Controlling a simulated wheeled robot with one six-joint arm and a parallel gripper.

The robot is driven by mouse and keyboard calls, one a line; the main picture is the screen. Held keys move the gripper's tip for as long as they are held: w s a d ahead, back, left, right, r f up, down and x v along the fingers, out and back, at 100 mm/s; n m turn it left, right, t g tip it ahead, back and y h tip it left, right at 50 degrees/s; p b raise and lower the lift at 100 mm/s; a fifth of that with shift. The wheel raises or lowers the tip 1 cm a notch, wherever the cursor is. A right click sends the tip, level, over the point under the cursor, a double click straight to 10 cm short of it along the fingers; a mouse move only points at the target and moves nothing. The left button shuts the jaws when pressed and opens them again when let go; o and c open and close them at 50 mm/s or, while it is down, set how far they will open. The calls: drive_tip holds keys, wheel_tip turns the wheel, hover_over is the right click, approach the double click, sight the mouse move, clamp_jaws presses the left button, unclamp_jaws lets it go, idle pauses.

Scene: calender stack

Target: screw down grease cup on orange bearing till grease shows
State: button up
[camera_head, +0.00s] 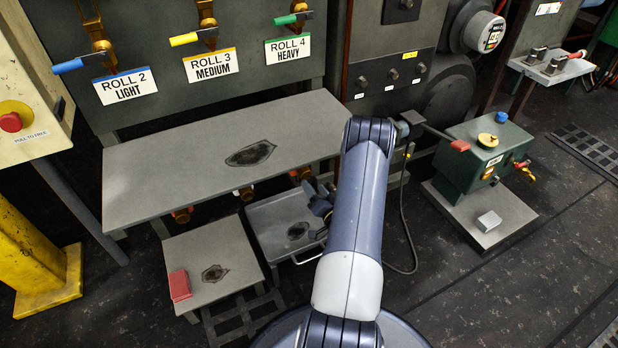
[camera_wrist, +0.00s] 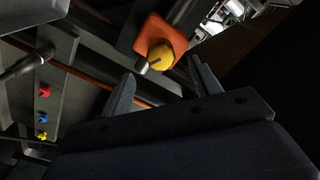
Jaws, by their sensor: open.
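In the wrist view, the orange bearing (camera_wrist: 158,35) is at the upper middle. A round yellow grease cup (camera_wrist: 162,57) sits against it, with a short grey stub at its lower left. My gripper (camera_wrist: 161,72) is open. Its two dark fingers point up toward the cup, one on each side in the picture, and I cannot tell whether they touch it. No grease is visible at the bearing. In the head view, my gripper (camera_head: 322,204) is low by the front edge of the shelf, partly hidden by my arm, and an orange part (camera_head: 303,173) shows under that edge.
A grey shelf (camera_head: 150,190) with a dark stain overhangs the spot. Below are a grey tray (camera_head: 262,217) and a low table (camera_head: 178,255) with a red block (camera_head: 180,285). A green box (camera_head: 460,165) stands right. Open floor lies at the right front.

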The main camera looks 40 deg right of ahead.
sight(306, 176)
drive_tip(key=v, duration=0.4)
drive_tip(key=shift+s+p, duration=0.2)
drive_tip(key=shift+p, duration=0.15)
drive_tip(key=b+x, duration=0.2)
drive_tip(key=x, duration=0.8)
drive_tip(key=shift+w+b, duration=0.35)
drive_tip(key=shift+b, duration=0.05)
drive_tip(key=shift+w, duration=0.15)
drive_tip(key=shift+n, duration=0.3)
